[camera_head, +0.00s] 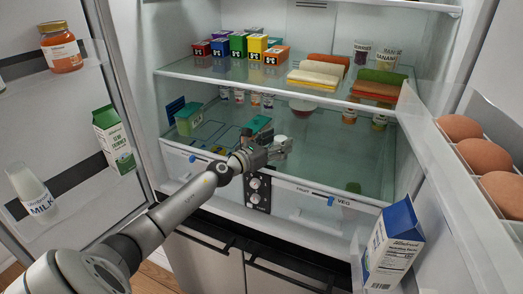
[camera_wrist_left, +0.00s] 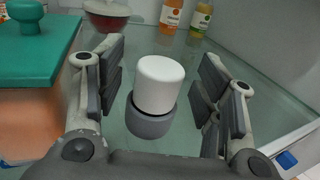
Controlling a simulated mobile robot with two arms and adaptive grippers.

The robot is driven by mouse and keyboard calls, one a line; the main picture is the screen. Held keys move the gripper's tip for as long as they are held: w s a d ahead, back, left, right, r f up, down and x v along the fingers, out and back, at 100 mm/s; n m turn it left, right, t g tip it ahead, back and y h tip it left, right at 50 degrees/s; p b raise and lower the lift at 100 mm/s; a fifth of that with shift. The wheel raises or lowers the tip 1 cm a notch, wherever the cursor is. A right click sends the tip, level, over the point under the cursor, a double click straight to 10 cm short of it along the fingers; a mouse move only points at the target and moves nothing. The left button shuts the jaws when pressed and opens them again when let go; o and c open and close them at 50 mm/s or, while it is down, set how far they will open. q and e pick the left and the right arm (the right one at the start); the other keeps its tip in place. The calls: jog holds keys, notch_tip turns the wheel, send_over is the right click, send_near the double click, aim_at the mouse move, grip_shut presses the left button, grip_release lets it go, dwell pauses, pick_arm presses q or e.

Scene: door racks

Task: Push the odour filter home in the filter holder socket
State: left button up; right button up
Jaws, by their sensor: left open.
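The odour filter (camera_wrist_left: 160,85), a white cylinder with a rounded top, stands in the grey round filter holder socket (camera_wrist_left: 150,124) on the glass shelf. How deep it sits is hard to tell. My left gripper (camera_wrist_left: 163,97) is open, with one finger on each side of the filter and clear gaps between. In the head view my left gripper (camera_head: 284,150) is over the lower shelf, and the white filter top (camera_head: 281,139) shows just behind it; the socket is hidden there. My right gripper is not in view.
A box with a teal knobbed lid (camera_wrist_left: 40,50) stands close left of the left gripper. Bottles (camera_wrist_left: 171,16) and a red bowl (camera_wrist_left: 107,15) stand behind. The upper glass shelf (camera_head: 230,76) lies above the arm. The lower shelf's right side is mostly clear.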

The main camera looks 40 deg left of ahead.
pick_arm(q)
jog(key=s+a, duration=0.1)
jog(key=s, duration=0.9)
jog(key=shift+s+a, duration=0.15)
jog(key=shift+a, duration=0.1)
jog(key=shift+d+r, duration=0.1)
